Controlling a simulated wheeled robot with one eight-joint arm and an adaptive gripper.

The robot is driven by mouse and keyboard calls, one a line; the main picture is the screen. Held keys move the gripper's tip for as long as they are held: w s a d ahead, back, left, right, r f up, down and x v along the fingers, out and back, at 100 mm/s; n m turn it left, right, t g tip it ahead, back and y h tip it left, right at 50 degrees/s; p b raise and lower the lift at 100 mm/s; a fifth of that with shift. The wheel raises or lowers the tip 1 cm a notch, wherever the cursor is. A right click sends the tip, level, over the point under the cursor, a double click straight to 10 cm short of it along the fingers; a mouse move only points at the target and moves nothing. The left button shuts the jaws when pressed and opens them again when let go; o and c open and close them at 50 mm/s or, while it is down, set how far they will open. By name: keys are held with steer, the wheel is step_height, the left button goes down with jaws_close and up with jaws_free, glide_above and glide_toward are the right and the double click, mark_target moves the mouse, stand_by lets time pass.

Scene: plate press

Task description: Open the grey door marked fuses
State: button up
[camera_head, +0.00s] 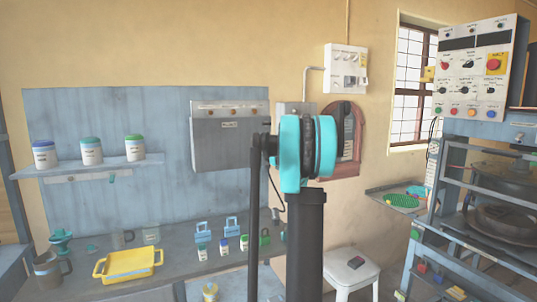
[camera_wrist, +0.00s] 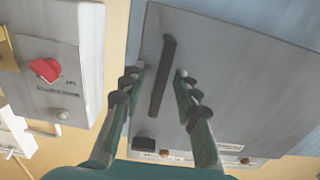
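The grey door (camera_head: 222,148) is the front of a grey wall box in the head view, with a small label too small to read. The same door fills the right of the wrist view (camera_wrist: 230,95), where its long dark bar handle (camera_wrist: 163,75) shows. My gripper (camera_wrist: 159,70) is open in the wrist view. One fingertip is on each side of the handle in the picture, with visible gaps. I cannot tell how deep the fingers reach. The door looks shut. In the head view my arm hides the gripper and the handle.
A grey box with a red knob (camera_wrist: 45,69) is close beside the door in the wrist view. A shelf with several jars (camera_head: 92,152) is left of the door. A bench below holds a yellow tray (camera_head: 128,264) and padlocks (camera_head: 201,230).

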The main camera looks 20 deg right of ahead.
jaws_close()
stand_by(0.3)
